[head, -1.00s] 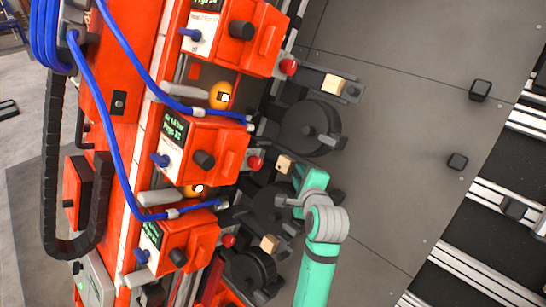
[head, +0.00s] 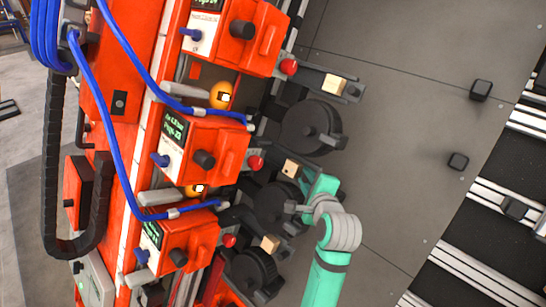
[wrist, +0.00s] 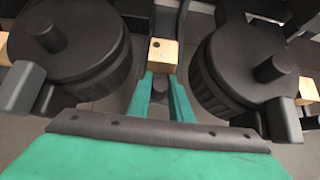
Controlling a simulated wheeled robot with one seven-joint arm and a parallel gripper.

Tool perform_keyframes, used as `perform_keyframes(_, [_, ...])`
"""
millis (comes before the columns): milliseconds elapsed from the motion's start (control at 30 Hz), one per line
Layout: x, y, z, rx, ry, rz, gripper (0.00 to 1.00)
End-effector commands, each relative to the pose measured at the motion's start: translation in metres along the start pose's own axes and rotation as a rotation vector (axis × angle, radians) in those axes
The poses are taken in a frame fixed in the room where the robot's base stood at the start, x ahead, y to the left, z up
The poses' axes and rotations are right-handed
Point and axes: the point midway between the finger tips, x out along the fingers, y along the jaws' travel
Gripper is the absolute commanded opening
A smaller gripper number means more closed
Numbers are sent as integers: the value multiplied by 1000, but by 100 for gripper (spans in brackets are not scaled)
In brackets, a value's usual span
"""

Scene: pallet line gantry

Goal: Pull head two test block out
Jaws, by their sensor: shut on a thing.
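A pale wooden test block (head: 291,168) sits at the middle of three red machine heads (head: 201,150), beside its red knob. My teal gripper (head: 300,176) reaches it from the lower right and is shut on it; the head view shows the fingertips poorly. In the wrist view, the block (wrist: 163,53), with a small dark hole, is at the tips of my two teal fingers (wrist: 161,74). Similar blocks sit at the upper head (head: 334,84) and the lower head (head: 270,243).
Black round drums (head: 311,128) with arms flank the block, close to my fingers on both sides in the wrist view (wrist: 68,45). Blue hoses (head: 110,165) run across the heads.

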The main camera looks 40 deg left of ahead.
Motion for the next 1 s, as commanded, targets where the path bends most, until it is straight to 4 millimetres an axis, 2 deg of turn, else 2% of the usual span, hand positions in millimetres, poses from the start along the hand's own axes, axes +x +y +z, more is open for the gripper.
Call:
perform_keyframes(33, [-2, 2, -13, 8, 22, 3, 6])
perform_keyframes(100, [-4, 2, -16, 9, 23, 3, 6])
perform_keyframes(633, [-20, 2, -30, 8, 22, 3, 6])
perform_keyframes(1000, [-23, 3, -32, 8, 22, 6, 6])
